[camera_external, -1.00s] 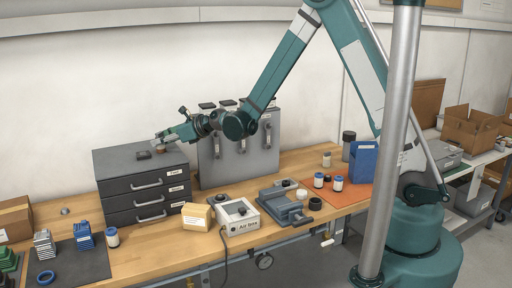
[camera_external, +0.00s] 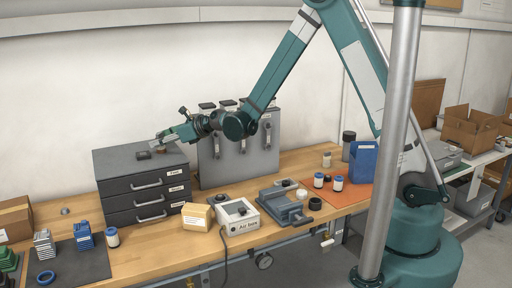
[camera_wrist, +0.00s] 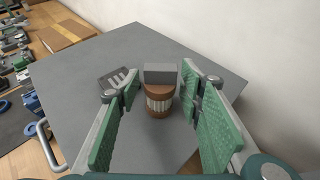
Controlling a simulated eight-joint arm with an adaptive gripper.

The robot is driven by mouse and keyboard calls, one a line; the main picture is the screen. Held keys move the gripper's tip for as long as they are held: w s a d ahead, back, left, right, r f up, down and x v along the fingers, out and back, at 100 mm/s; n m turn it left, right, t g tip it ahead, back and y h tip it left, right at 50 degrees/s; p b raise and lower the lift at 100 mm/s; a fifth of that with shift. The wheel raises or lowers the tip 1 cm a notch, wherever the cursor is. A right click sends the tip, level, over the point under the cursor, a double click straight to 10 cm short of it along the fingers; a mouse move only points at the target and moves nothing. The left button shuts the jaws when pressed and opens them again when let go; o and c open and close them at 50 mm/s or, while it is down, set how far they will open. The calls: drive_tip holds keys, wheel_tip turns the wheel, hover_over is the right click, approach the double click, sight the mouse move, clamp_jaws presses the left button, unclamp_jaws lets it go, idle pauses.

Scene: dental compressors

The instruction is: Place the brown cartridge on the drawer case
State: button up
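The brown cartridge (camera_wrist: 159,101), with a pale ribbed label, appears upright on the grey top of the drawer case (camera_wrist: 75,75) in the wrist view. A grey block (camera_wrist: 160,73) shows at its far end; I cannot tell whether they are joined. My gripper (camera_wrist: 160,88) is open, its green pads on either side of the cartridge with visible gaps. In the external view my gripper (camera_external: 160,138) is over the dark three-drawer case (camera_external: 120,160), near the back of its top.
A dark slotted piece (camera_wrist: 118,79) lies on the case top left of the cartridge. The wall is close behind.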

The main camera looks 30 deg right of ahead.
drive_tip(key=shift+r, duration=0.15)
drive_tip(key=shift+b+v, duration=0.35)
drive_tip(key=shift+v, duration=5.65)
drive_tip(key=s+d+r+n+h, duration=0.25)
drive_tip(key=s+d+n, duration=0.2)
drive_tip(key=d, duration=0.35)
drive_tip(key=s+d+r+n+h, duration=0.1)
drive_tip(key=s+d+r+n, duration=0.3)
drive_tip(key=d, duration=0.3)
drive_tip(key=s+d+r+n+h, duration=0.1)
drive_tip(key=s+d+r+n, duration=0.1)
drive_tip(key=s+d+n, duration=0.5)
drive_tip(key=s+d+f+n+g+h, duration=0.1)
drive_tip(key=s+d+n+h, duration=0.4)
drive_tip(key=s+d+n, duration=0.6)
drive_tip(key=s+d+g, duration=0.1)
drive_tip(key=s+d, duration=0.7)
drive_tip(key=d, duration=0.2)
drive_tip(key=shift+s+f+g, duration=0.3)
drive_tip(key=shift+s+f, duration=0.05)
drive_tip(key=shift+s, duration=0.05)
